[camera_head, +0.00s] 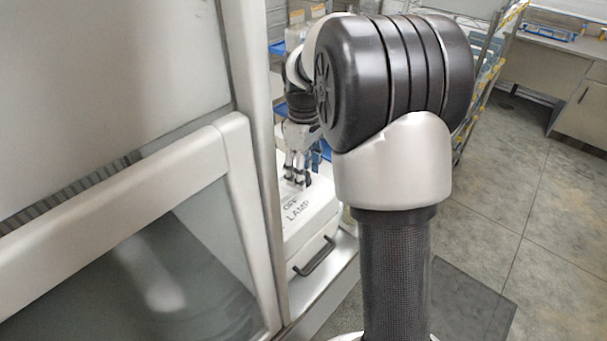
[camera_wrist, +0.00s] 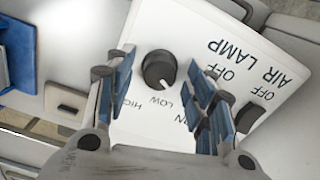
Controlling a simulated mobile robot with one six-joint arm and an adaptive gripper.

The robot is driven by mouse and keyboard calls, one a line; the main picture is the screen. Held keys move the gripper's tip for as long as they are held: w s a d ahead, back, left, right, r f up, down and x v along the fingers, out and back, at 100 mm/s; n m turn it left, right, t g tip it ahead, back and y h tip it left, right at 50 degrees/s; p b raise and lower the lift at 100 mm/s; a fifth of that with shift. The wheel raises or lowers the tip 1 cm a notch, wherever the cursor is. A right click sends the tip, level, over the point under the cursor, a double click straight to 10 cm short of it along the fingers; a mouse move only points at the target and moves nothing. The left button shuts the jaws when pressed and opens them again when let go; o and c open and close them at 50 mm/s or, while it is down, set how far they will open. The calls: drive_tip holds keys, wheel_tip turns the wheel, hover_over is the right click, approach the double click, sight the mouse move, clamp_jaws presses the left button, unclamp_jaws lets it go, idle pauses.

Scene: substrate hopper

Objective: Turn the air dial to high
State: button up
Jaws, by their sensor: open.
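The air dial is a round black knob (camera_wrist: 159,69) on a white sloped panel (camera_wrist: 185,30) in the wrist view. A small pale mark on it seems to face the LOW label, with HIGH beside that; the exact setting is hard to read. My gripper (camera_wrist: 164,78) is open, with one finger on each side of the dial in the picture. I cannot tell whether the fingers touch it. In the head view my gripper (camera_head: 298,168) is over the white control box (camera_head: 318,212), and the dial is hidden there.
A black lamp switch (camera_wrist: 249,117) is close to the right finger. A blue part (camera_wrist: 17,52) and a beige block (camera_wrist: 66,103) lie left of the panel. In the head view, a large cabinet with a glass front (camera_head: 150,260) stands at left; the box has a dark handle (camera_head: 315,258).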

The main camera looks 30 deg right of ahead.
drive_tip(key=shift+f, duration=0.2)
drive_tip(key=c, duration=1.1)
